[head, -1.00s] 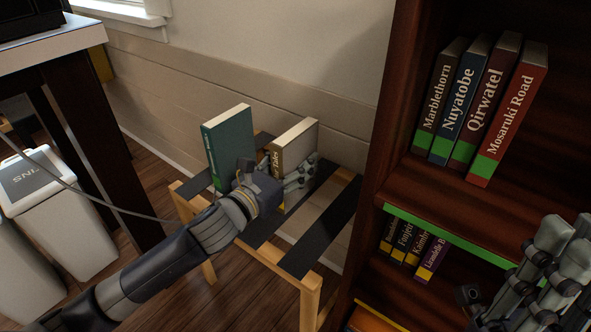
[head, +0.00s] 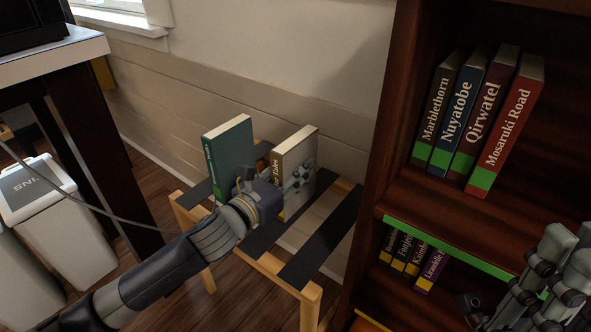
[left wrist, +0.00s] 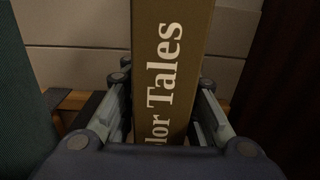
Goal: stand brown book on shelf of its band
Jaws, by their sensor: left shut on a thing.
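The brown book (head: 294,165) stands upright on a low slatted rack, its spine reading "Tales". In the left wrist view its brown spine (left wrist: 172,60) rises between the fingers. My left gripper (head: 298,180) is shut on the book, one finger on each side. The bookcase has an upper shelf with a green edge strip (head: 450,254) and books with green bands. Below are books with yellow bands. My right gripper (head: 560,275) is partly cut off at lower right.
A green book (head: 230,158) stands just left of the brown one on the rack (head: 318,247). Several green-banded books, ending with a red one (head: 506,125), fill the upper shelf's middle. Bare shelf (head: 400,190) shows in front of them. The bookcase side (head: 385,130) rises right of the rack.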

